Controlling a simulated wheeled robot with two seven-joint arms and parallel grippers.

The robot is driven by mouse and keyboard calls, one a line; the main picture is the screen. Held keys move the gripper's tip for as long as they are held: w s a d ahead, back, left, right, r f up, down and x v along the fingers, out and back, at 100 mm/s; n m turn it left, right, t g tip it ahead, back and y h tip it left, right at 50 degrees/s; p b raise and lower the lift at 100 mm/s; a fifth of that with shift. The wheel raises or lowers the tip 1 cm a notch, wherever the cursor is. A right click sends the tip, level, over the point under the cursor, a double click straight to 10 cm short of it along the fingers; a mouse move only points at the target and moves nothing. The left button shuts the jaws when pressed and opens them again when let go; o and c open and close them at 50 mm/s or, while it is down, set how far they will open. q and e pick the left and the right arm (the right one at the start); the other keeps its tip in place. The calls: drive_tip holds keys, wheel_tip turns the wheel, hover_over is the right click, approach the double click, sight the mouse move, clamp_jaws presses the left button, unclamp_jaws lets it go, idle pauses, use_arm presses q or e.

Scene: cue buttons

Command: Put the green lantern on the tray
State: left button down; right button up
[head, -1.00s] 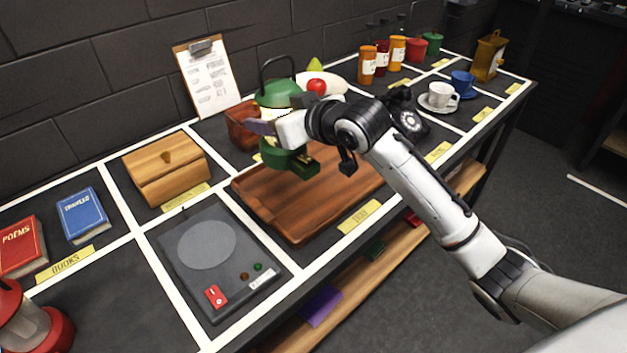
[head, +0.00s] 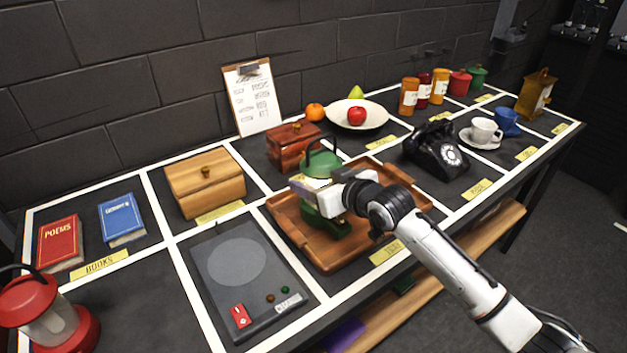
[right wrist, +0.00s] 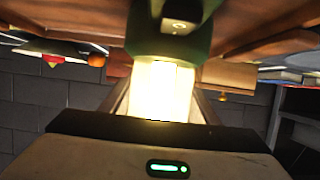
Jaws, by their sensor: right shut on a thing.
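The green lantern (head: 321,165) is upright over the wooden tray (head: 291,234), its dark handle raised. My right gripper (head: 318,192) is shut on the lantern around its lit middle. In the right wrist view, the glowing lantern body (right wrist: 163,92) is between the fingers and its green part (right wrist: 170,35) is close to the tray boards. The lantern's base appears at the tray surface; I cannot tell whether it touches. My left gripper is not in view.
A red lantern (head: 49,314) stands at the lower left. A hotplate (head: 267,312) lies left of the tray, a black telephone (head: 437,152) to its right. A wooden box (head: 293,146) and a fruit bowl (head: 357,113) stand behind the tray.

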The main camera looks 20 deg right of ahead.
drive_tip(key=o, duration=1.5)
drive_tip(key=shift+f, duration=0.1)
drive_tip(key=v, duration=1.2)
drive_tip(key=shift+r+p, duration=0.2)
drive_tip(key=shift+p, duration=0.1)
